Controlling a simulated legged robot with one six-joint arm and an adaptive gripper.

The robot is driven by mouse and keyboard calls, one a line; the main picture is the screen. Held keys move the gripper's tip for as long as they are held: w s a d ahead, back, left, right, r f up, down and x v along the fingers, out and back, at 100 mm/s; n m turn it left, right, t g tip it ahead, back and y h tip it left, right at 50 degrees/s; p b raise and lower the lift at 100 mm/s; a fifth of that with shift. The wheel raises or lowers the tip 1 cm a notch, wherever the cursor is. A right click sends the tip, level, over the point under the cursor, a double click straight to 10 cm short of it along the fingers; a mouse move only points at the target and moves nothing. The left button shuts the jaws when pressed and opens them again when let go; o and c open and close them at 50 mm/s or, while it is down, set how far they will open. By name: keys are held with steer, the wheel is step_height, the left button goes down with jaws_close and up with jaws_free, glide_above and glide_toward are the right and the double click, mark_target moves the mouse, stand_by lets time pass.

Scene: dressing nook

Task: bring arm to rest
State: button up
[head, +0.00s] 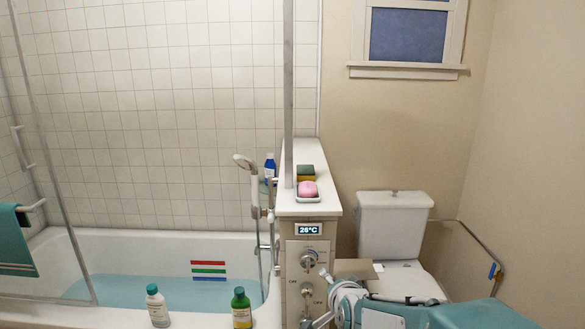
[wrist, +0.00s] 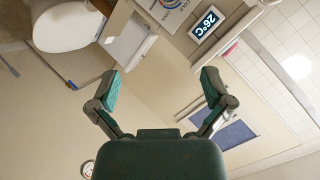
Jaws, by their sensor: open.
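My gripper (wrist: 160,82) is open and empty in the wrist view, its two green-padded fingers spread wide apart with nothing between them but the wall behind. In the head view my teal and grey arm enters at the lower right and reaches left, in front of the toilet (head: 394,225) and near the control panel (head: 306,262). The gripper end is partly cut off by the bottom edge there. The panel's display reads 26°C (head: 310,230); this display also shows in the wrist view (wrist: 209,23).
A bathtub (head: 120,251) with water fills the left. A white bottle (head: 157,305) and a green bottle (head: 241,308) stand on its near rim. A pink soap (head: 308,188) and a sponge (head: 306,173) rest on the ledge (head: 300,207) above the panel. A glass screen post rises beside them.

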steer(key=s+d+r+n+g, duration=0.1)
steer(key=s+d+n+g, duration=0.1)
steer(key=s, duration=0.6)
steer(key=s+d+r+n+g, duration=0.1)
steer(key=s+n, duration=0.3)
steer(key=s, duration=0.5)
steer(key=s+d+r+n+g+h, duration=0.1)
steer(key=s+d+n+g, duration=0.2)
steer(key=s, duration=0.6)
steer(key=shift+s+r+g, duration=0.2)
steer(key=shift+r+g, duration=0.1)
steer(key=shift+r, duration=0.1)
